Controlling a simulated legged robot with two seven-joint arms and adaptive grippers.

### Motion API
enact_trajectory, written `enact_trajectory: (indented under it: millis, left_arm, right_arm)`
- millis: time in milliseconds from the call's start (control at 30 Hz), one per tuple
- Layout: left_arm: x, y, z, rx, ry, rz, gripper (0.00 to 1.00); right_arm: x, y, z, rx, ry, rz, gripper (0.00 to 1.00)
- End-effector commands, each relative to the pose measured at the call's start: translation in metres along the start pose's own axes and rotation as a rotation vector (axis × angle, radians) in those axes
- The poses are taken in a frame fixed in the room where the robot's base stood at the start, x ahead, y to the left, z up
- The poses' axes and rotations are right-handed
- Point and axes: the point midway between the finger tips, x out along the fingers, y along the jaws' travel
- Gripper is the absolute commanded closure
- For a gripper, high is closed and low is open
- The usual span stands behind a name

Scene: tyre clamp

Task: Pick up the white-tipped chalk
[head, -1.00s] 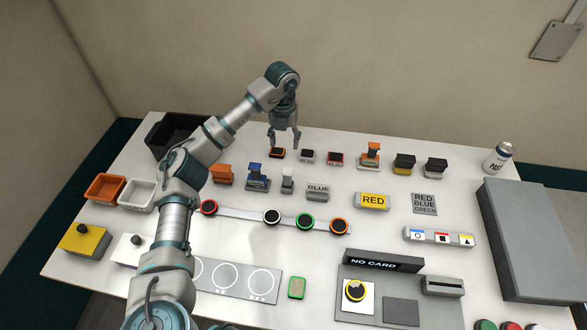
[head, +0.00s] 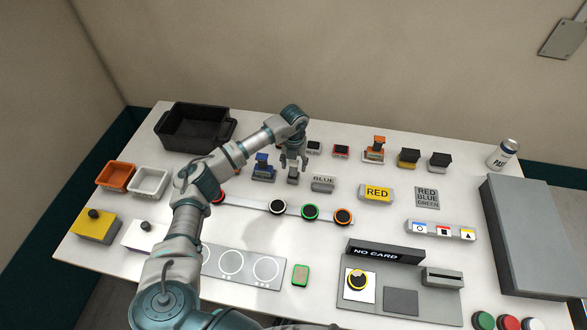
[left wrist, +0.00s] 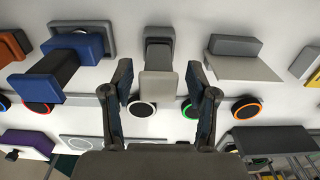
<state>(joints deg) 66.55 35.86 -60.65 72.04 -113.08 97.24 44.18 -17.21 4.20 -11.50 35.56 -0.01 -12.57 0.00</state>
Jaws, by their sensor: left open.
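A small grey piece with a white end (head: 293,179) stands on the table in the row with the blue piece; it is the only thing here that fits the white-tipped chalk. In the left wrist view its pale end (left wrist: 157,86) shows between the fingers. My left gripper (head: 293,165) is open and points down right above the piece, partly covering it in the head view. In the left wrist view the fingers (left wrist: 160,78) are wide apart, one on each side, with gaps to the piece. My right gripper is not in view.
A strip with round coloured-ring buttons (head: 310,212) lies in front. A black bin (head: 197,128) stands at the back left.

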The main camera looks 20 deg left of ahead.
Motion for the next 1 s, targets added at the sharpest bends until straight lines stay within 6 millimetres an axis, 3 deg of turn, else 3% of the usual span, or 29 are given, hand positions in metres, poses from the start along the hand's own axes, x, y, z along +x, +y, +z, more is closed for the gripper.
enact_trajectory:
  millis: [133, 367, 600, 1000]
  left_arm:
    - [0.015, 0.001, 0.000, -0.001, 0.000, -0.002, 0.42]
    - [0.017, 0.002, 0.000, -0.001, -0.001, -0.002, 0.42]
    - [0.017, 0.002, 0.000, -0.001, 0.000, -0.001, 0.99]
    - [0.014, 0.001, 0.000, -0.001, -0.001, -0.002, 1.00]
  right_arm:
    - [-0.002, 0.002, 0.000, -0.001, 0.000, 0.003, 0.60]
    - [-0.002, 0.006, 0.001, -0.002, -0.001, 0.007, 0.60]
    - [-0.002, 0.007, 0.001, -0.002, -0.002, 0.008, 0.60]
    - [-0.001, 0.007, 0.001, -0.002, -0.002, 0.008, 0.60]
